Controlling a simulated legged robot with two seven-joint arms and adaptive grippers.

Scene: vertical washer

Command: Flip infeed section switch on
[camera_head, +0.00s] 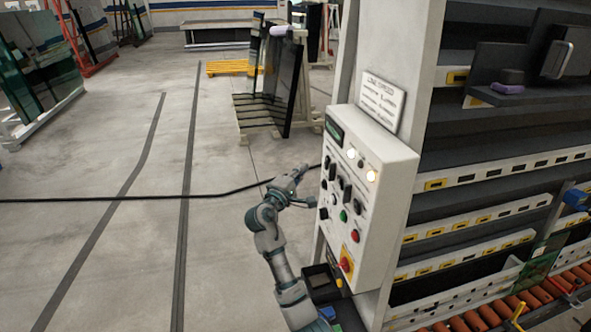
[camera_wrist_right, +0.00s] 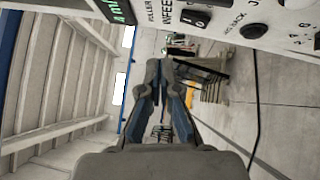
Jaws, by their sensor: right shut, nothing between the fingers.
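A white control box (camera_head: 371,195) is mounted on the side of the washer, with lit lamps, black switches, knobs and a green and a red button on its face. My right gripper (camera_head: 308,186) is beside the left of the face, shut and empty. In the wrist view my right gripper's fingers (camera_wrist_right: 159,68) are together, below the panel face (camera_wrist_right: 225,14) along the top edge. Labels there are partly cut off; one reads like "INFEE". A black rocker switch (camera_wrist_right: 195,19) lies near it. I cannot tell its position or whether the fingers touch the panel. My left gripper is not in view.
A red emergency stop on a yellow plate (camera_head: 346,263) is low on the box. A sign (camera_head: 381,100) stands on top. The washer with shelves (camera_head: 470,190) and orange rollers (camera_head: 490,318) is at right. A black cable (camera_head: 130,199) crosses the open floor at left.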

